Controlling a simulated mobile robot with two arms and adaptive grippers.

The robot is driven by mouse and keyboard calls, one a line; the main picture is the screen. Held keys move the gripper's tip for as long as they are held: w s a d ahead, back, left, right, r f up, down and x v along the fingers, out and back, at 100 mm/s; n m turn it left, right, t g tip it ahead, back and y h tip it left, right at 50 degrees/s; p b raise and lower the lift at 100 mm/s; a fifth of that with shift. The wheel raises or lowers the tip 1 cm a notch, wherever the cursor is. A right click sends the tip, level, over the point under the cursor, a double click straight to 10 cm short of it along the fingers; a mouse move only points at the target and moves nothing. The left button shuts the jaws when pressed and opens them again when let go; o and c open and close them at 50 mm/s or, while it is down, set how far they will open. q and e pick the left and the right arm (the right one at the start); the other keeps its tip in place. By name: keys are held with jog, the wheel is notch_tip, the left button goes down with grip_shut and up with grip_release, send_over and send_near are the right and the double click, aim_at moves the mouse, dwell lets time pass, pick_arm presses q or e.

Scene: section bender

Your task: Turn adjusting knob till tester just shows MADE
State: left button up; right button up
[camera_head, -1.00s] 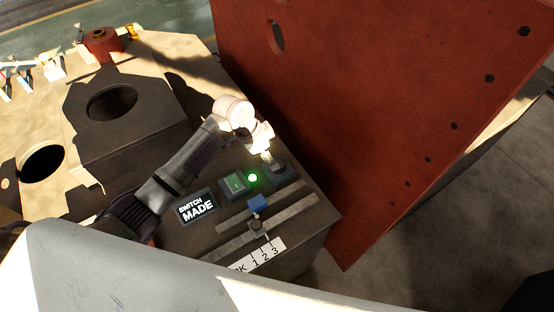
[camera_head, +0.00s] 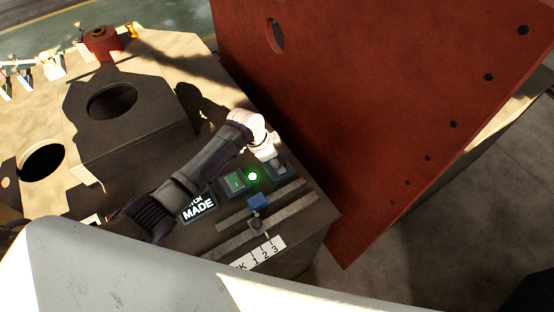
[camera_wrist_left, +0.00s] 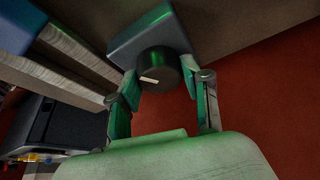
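The adjusting knob (camera_wrist_left: 158,70) is a dark round cap with a white pointer line. It sits on a small grey-blue box (camera_wrist_left: 125,45), which also shows in the head view (camera_head: 279,171). My left gripper (camera_wrist_left: 160,78) has one finger on each side of the knob, with hardly any gap, and appears closed on it. In the head view, my left gripper (camera_head: 268,154) comes down at the box and hides the knob. The tester display (camera_head: 199,208) reads MADE; my forearm covers part of the word above it. My right gripper is out of view.
A lit green lamp (camera_head: 253,176) and a green button box (camera_head: 235,183) stand beside the knob box. A blue block (camera_head: 259,201) sits at grey rails (camera_head: 290,212) above a numbered scale (camera_head: 262,253). A large red plate (camera_head: 370,110) rises close on the right.

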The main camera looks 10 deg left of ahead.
pick_arm(q)
jog(key=shift+c, duration=1.1)
jog(key=m+b, duration=0.1)
jog(key=m, duration=0.1)
jog(key=m+g+b, duration=0.1)
jog(key=m, duration=0.1)
jog(key=shift+w+a+f+g+h+b, duration=0.1)
jog(key=shift+w+f+g+h+b, duration=0.1)
jog(key=shift+g+h+b, duration=0.15)
jog(key=shift+s+r+m, duration=0.1)
jog(key=shift+r+m, duration=0.05)
jog(key=shift+m, duration=0.65)
jog(key=shift+g, duration=0.25)
jog(key=o, duration=1.2)
jog(key=shift+c, duration=0.2)
jog(key=shift+r, duration=0.1)
